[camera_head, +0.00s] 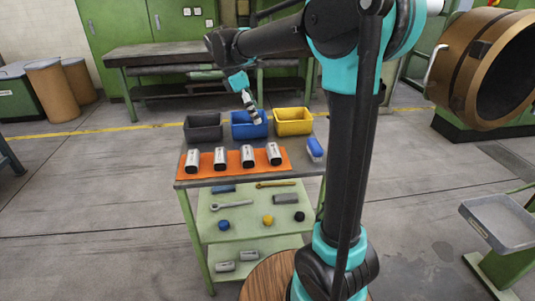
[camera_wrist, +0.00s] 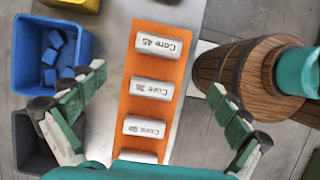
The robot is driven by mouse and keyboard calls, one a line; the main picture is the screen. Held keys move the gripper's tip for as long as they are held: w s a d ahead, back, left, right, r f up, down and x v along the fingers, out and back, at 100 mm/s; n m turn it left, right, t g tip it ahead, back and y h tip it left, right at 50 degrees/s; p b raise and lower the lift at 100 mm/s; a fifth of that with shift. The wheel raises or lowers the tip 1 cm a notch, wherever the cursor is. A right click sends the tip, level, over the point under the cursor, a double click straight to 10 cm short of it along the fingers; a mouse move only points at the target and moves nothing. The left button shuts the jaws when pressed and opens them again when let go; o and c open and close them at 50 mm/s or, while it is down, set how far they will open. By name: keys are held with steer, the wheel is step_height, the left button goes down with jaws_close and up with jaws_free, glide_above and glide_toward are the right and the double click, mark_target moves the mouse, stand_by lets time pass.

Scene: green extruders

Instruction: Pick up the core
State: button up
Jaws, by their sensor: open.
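Several silver-grey cores stand in a row on an orange mat (camera_head: 236,173) on the table top. In the head view they run from the left core (camera_head: 192,159) past the second (camera_head: 220,158) and third (camera_head: 248,156) to the right core (camera_head: 274,153). The wrist view shows a core labelled "Core 45" (camera_wrist: 162,43), a middle core (camera_wrist: 152,88) and a lower core (camera_wrist: 147,127). Another core (camera_wrist: 138,157) is partly hidden at the bottom edge. My gripper (camera_wrist: 157,80) is open and empty, its fingers apart on either side of the mat. In the head view my gripper (camera_head: 254,115) is above the bins, behind the cores.
Grey (camera_head: 203,128), blue (camera_head: 248,126) and yellow (camera_head: 293,122) bins stand behind the mat. Blue pieces (camera_wrist: 52,60) lie in the blue bin. A blue-and-white item (camera_head: 315,148) is at the table's right edge. A lower shelf (camera_head: 245,212) holds tools.

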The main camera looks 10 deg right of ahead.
mark_target(274, 149)
steer(key=x, duration=1.7)
steer(key=shift+w+d+f, duration=0.1)
steer(key=shift+d, duration=0.05)
steer(key=c, duration=1.3)
